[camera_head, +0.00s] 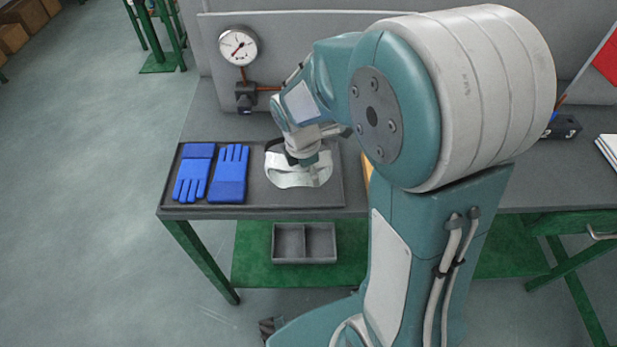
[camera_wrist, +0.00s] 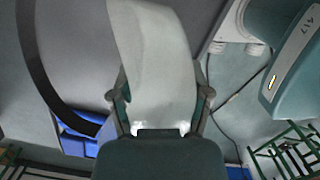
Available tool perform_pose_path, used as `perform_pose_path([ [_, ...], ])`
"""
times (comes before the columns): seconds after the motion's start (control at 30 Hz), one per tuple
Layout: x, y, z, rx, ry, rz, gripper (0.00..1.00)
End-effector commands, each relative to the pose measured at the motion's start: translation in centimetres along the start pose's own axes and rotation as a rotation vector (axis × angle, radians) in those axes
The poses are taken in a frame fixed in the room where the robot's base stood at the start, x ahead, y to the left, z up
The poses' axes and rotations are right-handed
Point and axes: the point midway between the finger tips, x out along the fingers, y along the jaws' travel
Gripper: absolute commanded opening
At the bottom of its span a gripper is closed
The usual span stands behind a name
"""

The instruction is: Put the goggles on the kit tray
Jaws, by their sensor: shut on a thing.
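The goggles (camera_head: 299,180) have a pale clear lens and a dark strap. In the head view they are over the right part of the dark grey kit tray (camera_head: 257,196). My gripper (camera_head: 304,160) is directly above them and shut on them. In the wrist view the goggles (camera_wrist: 155,60) stand between the two fingers of my gripper (camera_wrist: 160,100), and the strap (camera_wrist: 35,70) loops out to the left. My wrist hides part of the goggles in the head view. I cannot tell whether they touch the tray.
Two blue gloves (camera_head: 195,175) (camera_head: 231,174) lie on the left part of the tray. A pressure gauge (camera_head: 238,46) stands behind it. A grey two-compartment bin (camera_head: 304,243) is on the green lower shelf. My arm hides much of the table's right side.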

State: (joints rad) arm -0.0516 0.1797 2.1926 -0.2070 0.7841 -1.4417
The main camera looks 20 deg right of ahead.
Motion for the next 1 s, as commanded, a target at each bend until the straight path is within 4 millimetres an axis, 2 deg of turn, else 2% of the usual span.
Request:
perform_pose_path([
  [0.2,3.0,0.1,-0.5,-0.002,0.0,-0.004,0.14],
  [0.43,3.3,0.2,-0.7,0.0,0.0,-0.001,0.14],
  [0.47,3.3,0.2,-0.7,-0.001,0.0,-0.002,0.76],
  [0.5,3.3,0.2,-0.7,-0.001,0.0,-0.002,0.94],
  [0.53,3.3,0.2,-0.7,-0.001,0.0,-0.002,1.0],
  [1.0,3.0,0.2,-0.6,-0.001,0.0,0.0,1.0],
])
